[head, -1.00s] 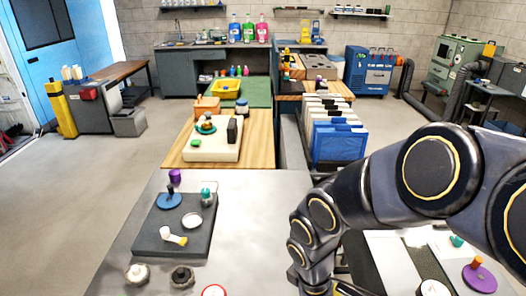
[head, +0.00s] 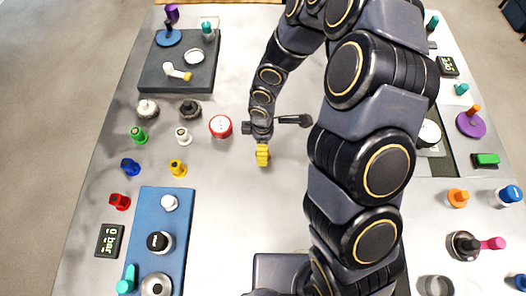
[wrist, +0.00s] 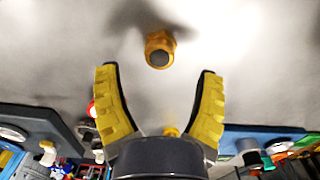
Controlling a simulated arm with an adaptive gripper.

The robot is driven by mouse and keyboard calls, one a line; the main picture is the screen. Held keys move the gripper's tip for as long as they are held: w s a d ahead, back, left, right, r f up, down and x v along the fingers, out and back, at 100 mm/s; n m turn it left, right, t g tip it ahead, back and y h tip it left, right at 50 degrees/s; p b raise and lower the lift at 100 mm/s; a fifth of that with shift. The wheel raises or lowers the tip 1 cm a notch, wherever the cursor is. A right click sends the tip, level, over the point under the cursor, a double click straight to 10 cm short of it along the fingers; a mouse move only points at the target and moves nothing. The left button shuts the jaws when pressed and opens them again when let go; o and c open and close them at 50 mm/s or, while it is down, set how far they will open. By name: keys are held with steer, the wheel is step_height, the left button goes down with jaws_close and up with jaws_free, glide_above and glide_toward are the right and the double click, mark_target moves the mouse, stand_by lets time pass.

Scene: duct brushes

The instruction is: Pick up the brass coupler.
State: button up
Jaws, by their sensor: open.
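The brass coupler (wrist: 159,50), a hex-sided golden fitting with a dark round centre, is on the light grey tabletop in the wrist view. My gripper (wrist: 157,72) is open, its two yellow ridged fingers spread apart on either side. The coupler lies between the lines of the fingers, just beyond their tips, and neither finger touches it. In the head view my gripper (head: 262,154) hangs over the middle of the table. I cannot make out the coupler in that view; the gripper may hide it.
A red-rimmed round gauge (head: 220,126) is left of my gripper. Farther left are a yellow peg (head: 178,168) and several coloured pieces. A dark tray (head: 150,75) is at back left, a blue mat (head: 180,220) at front left. Table directly below my gripper is bare.

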steer(key=shift+f, duration=2)
jaws_close()
